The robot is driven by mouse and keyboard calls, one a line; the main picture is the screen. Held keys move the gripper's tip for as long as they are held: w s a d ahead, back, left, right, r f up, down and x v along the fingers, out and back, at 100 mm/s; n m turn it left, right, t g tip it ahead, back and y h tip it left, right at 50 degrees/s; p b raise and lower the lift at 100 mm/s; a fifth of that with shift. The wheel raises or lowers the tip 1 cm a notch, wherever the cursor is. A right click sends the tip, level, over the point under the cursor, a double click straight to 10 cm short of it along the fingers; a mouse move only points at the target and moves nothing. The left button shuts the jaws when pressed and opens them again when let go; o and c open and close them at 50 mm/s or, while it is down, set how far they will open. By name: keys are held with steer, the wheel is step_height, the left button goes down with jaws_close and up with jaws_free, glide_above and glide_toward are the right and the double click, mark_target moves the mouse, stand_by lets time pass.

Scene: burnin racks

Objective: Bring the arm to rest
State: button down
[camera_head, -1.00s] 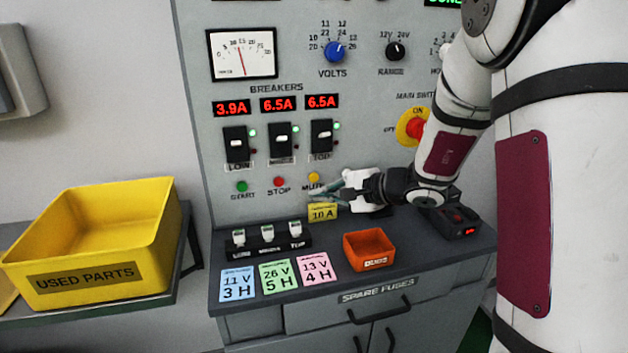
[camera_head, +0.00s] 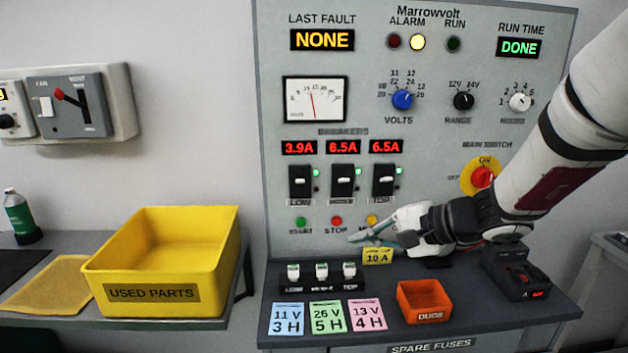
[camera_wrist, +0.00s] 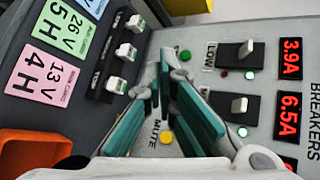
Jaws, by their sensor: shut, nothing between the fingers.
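My arm comes in from the right in the head view. My gripper (camera_head: 368,237) points left in front of the control panel (camera_head: 270,120), near the row of push buttons and above the worktop. The wrist view shows its teal fingers (camera_wrist: 160,105) shut with nothing held. The yellow mute button (camera_wrist: 166,137) shows between and beyond the fingers in the wrist view. A yellow 10 A label (camera_head: 377,257) is just below the gripper in the head view.
An orange bin (camera_head: 424,300) and colored cards (camera_head: 327,316) lie on the worktop (camera_head: 470,313) below the arm. A black holder (camera_head: 320,275) with small fuses is left of the gripper. A yellow used parts bin (camera_head: 165,262) stands on the left bench.

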steer(key=s+a+r+n+g+h+p, duration=0.1)
steer(key=s+r+n+g+h+p, duration=0.2)
steer(key=s, duration=0.7)
steer(key=s+a+r+n+g, duration=0.15)
steer(key=s+r+n, duration=0.25)
steer(key=s, duration=0.6)
steer(key=s+d+r+n+t+h+p, duration=0.1)
steer(key=s+d+r+n+h+p, duration=0.2)
steer(key=s+d+h, duration=0.3)
steer(key=s+d, duration=0.2)
steer(key=s, duration=0.3)
steer(key=shift+s+d+h, duration=0.35)
steer(key=shift+h, duration=0.05)
